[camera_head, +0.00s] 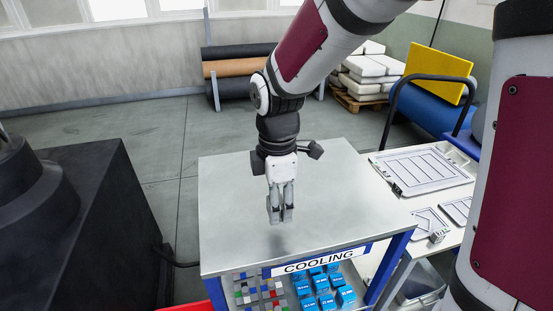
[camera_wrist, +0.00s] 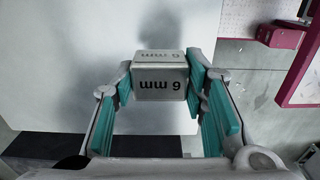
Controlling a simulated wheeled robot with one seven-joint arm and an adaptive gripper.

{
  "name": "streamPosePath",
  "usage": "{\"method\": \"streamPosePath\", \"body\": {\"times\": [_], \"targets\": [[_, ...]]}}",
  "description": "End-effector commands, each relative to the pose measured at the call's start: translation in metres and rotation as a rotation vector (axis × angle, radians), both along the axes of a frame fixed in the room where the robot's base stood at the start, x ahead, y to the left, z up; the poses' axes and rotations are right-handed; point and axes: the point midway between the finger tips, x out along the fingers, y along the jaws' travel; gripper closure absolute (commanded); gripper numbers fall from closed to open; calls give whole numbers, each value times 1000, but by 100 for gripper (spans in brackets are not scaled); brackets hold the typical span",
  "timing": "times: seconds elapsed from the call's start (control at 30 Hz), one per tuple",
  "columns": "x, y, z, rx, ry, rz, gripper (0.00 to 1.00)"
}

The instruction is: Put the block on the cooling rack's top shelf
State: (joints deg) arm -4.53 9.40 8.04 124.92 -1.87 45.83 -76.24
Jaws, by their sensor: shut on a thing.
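My gripper (camera_head: 280,217) is shut on a small grey metal block, which also shows in the wrist view (camera_wrist: 160,76) between the teal finger pads. The block's face reads "6 mm", upside down in that view. In the head view the fingers largely hide it. My gripper points down over the middle of this shelf. A soft shadow lies on the shelf below the fingers, and the block appears held above it.
The top shelf is bare around my gripper. Blue boxes (camera_head: 325,290) and small coloured pieces (camera_head: 262,290) sit below the label. A white table (camera_head: 430,180) with panels stands at right. A black block-shaped unit (camera_head: 110,230) stands at left.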

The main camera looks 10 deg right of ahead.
Motion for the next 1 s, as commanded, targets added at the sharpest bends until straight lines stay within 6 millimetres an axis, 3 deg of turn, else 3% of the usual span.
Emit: {"method": "streamPosePath", "body": {"times": [0.2,0.43,0.63,0.83,1.0], "targets": [[33,-40,-4,0,0,-5,100],[61,-70,-8,1,-2,-2,100],[67,-78,-12,1,0,0,100],[66,-77,-36,2,2,1,100],[67,-77,-44,1,-2,0,100]]}}
